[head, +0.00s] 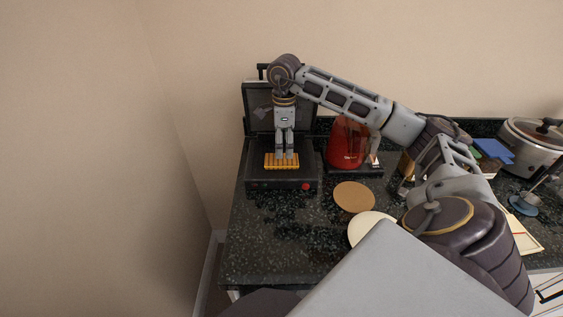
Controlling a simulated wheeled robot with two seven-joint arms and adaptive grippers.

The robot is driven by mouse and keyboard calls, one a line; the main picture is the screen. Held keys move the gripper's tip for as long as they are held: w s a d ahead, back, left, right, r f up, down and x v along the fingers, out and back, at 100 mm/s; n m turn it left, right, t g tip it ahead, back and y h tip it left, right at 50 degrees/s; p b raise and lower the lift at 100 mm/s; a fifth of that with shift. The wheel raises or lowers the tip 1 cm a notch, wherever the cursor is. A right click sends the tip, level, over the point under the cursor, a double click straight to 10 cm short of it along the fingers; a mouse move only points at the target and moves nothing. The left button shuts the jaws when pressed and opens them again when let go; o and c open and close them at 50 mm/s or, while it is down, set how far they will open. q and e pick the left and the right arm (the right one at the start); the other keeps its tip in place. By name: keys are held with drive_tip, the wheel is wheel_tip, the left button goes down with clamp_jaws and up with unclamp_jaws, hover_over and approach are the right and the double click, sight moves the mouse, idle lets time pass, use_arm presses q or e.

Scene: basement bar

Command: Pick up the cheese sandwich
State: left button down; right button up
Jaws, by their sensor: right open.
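The cheese sandwich (282,166) is a small golden-yellow ridged block lying flat on the lower plate of an open black sandwich press (254,176). My right gripper (285,156) points straight down directly over the sandwich, its fingertips at or just above its top and back edge. The fingers are open; whether they touch the sandwich cannot be told from this angle. The press lid (259,107) stands raised behind the gripper. My left gripper is not in view.
A red kettle (345,145) stands right of the press. A round brown board (354,197) and a cream plate (366,227) lie on the dark speckled counter (275,236). A slow cooker (531,147) is at far right. The counter's front left is clear.

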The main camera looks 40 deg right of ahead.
drive_tip(key=shift+f, duration=0.1)
idle(0.3)
drive_tip(key=shift+s+d+f, duration=0.1)
drive_tip(key=shift+f, duration=1.2)
drive_tip(key=shift+s+f, duration=0.1)
drive_tip(key=shift+f, duration=1.2)
drive_tip(key=c, duration=1.1)
drive_tip(key=shift+c, duration=0.2)
drive_tip(key=shift+r, duration=0.2)
wheel_tip(320, 180, up, 10)
drive_tip(key=shift+f, duration=0.15)
